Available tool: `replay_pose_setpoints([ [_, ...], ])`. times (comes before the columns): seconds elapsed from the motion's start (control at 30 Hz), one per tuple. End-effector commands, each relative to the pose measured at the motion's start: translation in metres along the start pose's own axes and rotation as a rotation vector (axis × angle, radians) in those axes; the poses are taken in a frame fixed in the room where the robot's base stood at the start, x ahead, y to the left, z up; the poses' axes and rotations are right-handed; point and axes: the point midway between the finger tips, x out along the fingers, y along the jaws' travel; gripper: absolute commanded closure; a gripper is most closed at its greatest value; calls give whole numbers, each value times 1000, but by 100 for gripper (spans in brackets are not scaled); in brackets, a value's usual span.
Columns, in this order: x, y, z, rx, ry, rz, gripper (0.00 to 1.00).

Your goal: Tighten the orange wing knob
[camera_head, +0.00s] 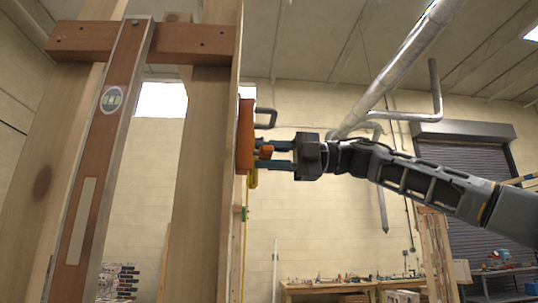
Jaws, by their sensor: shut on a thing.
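The orange wing knob (265,152) is small in the head view and sits at the side of an orange device (246,136) mounted on the edge of a wooden post. My gripper (268,154) comes in from the right, level, with its two blue fingers above and below the knob. The fingers are shut on the knob and partly hide it. A grey handle loop (266,118) sticks out above the fingers. A yellow piece (252,179) hangs just below them.
Tall wooden posts (200,190) and a reddish-brown crosspiece (85,41) fill the left side. A brown level-like bar (100,150) leans there. A workbench (330,286) with small items stands far back. The space around my arm looks free.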

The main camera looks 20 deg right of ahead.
Motion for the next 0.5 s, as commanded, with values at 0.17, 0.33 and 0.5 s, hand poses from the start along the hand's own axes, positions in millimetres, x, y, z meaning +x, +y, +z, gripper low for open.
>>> replay_pose_setpoints([
  [0.17, 0, 0, 1, 39, -2, 1, 100],
  [0.33, -1, 0, 1, 52, -2, 1, 100],
  [0.5, -1, 0, 1, 52, -2, 1, 100],
])
